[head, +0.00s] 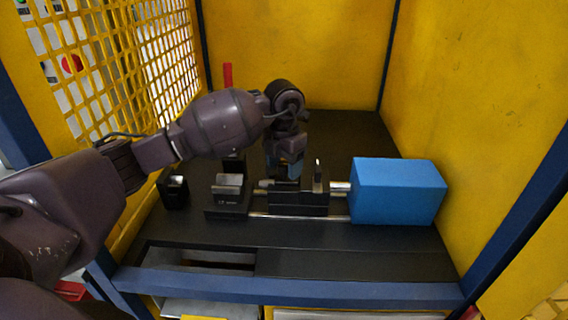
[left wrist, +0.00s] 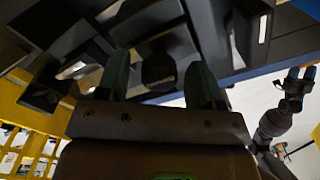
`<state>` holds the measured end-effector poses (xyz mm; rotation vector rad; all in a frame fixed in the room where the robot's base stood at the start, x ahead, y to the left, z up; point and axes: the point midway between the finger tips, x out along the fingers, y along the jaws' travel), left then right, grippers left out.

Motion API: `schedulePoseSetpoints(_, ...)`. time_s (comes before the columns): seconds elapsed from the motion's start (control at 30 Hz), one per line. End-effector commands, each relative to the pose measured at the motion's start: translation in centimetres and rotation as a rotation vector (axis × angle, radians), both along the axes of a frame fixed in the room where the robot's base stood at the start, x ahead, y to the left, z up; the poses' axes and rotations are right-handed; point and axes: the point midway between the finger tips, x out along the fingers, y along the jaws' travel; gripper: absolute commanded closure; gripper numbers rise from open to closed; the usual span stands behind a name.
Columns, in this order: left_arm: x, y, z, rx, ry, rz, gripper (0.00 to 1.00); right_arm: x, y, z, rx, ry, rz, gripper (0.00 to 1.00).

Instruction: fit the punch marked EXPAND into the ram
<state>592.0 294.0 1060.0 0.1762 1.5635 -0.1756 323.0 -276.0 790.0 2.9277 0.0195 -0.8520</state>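My left gripper (head: 288,168) points down over the middle of the machine bed. In the left wrist view its two teal fingers (left wrist: 160,85) stand apart. A dark round piece (left wrist: 158,68) with a small unreadable mark shows between them, with a gap on each side. In the head view a short cylinder, perhaps the punch (head: 266,184), lies under the gripper, partly hidden. I cannot read EXPAND on anything. The ram, apparently the bright rod (head: 340,187), comes out of the blue box (head: 398,190). My right gripper (left wrist: 298,80) shows small in the left wrist view, fingers apart and empty.
A black block with a light top (head: 229,192) stands left of the carriage (head: 298,204). A small black holder (head: 174,192) stands further left. A bright rail (head: 300,217) runs along the front. Yellow walls (head: 470,100) and a yellow mesh guard (head: 125,60) close in the bed.

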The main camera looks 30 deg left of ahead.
Motion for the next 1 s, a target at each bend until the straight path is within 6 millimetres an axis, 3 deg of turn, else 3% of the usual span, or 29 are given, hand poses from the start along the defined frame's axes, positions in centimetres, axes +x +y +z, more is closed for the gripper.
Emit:
schedulePoseSetpoints(0.37, 0.1, 0.0, 1.0, 0.000, -0.002, 0.000, 0.40, 0.4, 0.1, 0.3, 0.000, -0.009, 0.002, 0.40)
schedulePoseSetpoints(0.8, 0.1, 0.0, 8.9, 0.001, -0.002, -0.001, 0.40, -0.5, -0.1, -0.5, 0.000, 0.012, -0.002, 0.40)
schedulePoseSetpoints(1.0, 0.0, 0.0, 11.4, 0.001, -0.001, 0.000, 0.40, -0.6, -0.1, -0.6, 0.000, 0.013, -0.004, 0.40)
